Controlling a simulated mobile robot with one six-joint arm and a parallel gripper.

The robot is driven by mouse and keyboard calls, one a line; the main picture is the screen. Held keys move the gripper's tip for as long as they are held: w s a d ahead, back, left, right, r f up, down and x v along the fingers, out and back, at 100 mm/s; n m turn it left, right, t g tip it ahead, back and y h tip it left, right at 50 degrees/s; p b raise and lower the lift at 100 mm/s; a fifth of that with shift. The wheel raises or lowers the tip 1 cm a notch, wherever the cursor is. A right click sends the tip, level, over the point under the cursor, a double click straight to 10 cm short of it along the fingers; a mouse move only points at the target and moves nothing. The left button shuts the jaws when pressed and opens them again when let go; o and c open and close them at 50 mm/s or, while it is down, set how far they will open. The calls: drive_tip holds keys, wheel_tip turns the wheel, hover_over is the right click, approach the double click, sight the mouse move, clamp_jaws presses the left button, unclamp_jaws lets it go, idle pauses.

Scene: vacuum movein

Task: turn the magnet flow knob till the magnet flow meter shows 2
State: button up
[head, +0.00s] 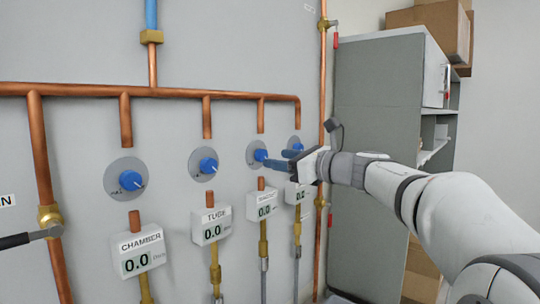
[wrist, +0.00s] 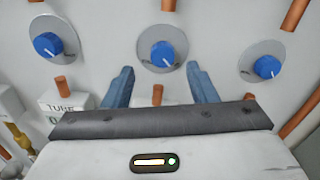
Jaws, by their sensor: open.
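The third flow knob from the left, a blue dial on a grey disc, shows in the head view (head: 260,155) and the wrist view (wrist: 162,52). The meter below it (head: 262,206) has a label and reading too small to read, so I cannot confirm it is the magnet one. My gripper (head: 275,158) is open, its two blue fingers pointing at the wall. In the wrist view my gripper (wrist: 159,68) has a fingertip to either side of this knob, apart from it. The knob's white pointer faces lower right.
The chamber knob (head: 131,180) and tube knob (head: 208,166) are left; their chamber meter (head: 138,249) and tube meter (head: 211,225) read 0.0. A fourth knob (wrist: 267,67) is close on the right. Copper pipes (head: 80,89) and a grey cabinet (head: 378,130) flank the panel.

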sight(264, 157)
drive_tip(key=shift+p+x, duration=0.5)
drive_tip(key=shift+x, duration=1.75)
drive_tip(key=shift+w+d, duration=0.15)
drive_tip(key=c, duration=1)
drive_tip(key=shift+o, duration=0.2)
drive_tip(key=shift+f, duration=0.1)
drive_tip(key=shift+f+b, duration=0.1)
drive_tip(key=shift+b, duration=0.3)
